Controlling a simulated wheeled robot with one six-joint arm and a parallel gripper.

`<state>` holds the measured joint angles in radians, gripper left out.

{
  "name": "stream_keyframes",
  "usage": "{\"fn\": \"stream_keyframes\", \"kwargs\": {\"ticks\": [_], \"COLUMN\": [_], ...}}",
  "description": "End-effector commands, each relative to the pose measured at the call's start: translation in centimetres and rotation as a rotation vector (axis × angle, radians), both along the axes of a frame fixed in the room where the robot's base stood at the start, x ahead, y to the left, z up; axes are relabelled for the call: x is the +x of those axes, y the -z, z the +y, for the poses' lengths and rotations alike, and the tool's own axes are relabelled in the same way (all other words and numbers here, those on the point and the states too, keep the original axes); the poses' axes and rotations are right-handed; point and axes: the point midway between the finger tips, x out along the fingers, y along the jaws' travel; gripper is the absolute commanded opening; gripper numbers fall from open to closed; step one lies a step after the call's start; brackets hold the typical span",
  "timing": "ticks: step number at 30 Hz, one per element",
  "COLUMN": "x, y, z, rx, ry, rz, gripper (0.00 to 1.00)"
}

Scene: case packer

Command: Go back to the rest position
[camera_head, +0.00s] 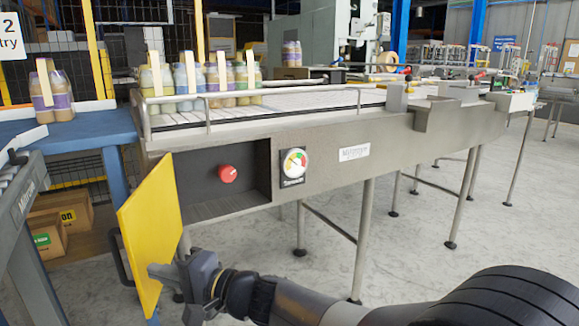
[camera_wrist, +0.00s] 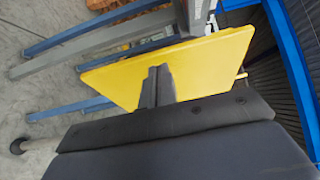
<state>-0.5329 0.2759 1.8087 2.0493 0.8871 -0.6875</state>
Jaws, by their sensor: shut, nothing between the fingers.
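My gripper (camera_head: 160,271) is low in the head view, in front of the machine's open yellow door (camera_head: 150,225). Its fingers are shut and empty, and they overlap the door's lower part in the picture. In the wrist view the shut fingers (camera_wrist: 157,75) point at the yellow panel (camera_wrist: 205,65). I cannot tell whether they touch it. A dark handle (camera_head: 120,258) shows at the door's left edge. The open compartment behind the door holds a red knob (camera_head: 228,173).
The conveyor machine (camera_head: 400,145) carries several bottle packs (camera_head: 215,80) at its left end. A blue table (camera_head: 85,128) with another bottle pack (camera_head: 50,95) stands at left. Cardboard boxes (camera_head: 70,212) lie below.

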Motion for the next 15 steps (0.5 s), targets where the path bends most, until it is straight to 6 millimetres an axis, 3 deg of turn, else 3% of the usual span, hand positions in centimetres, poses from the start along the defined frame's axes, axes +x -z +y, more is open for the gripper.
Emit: {"fn": "stream_keyframes", "kwargs": {"ticks": [15], "x": [3.0], "y": [-0.4], "z": [-6.4], "rx": [-0.003], "ry": [0.006], "rz": [0.004], "gripper": [0.00]}}
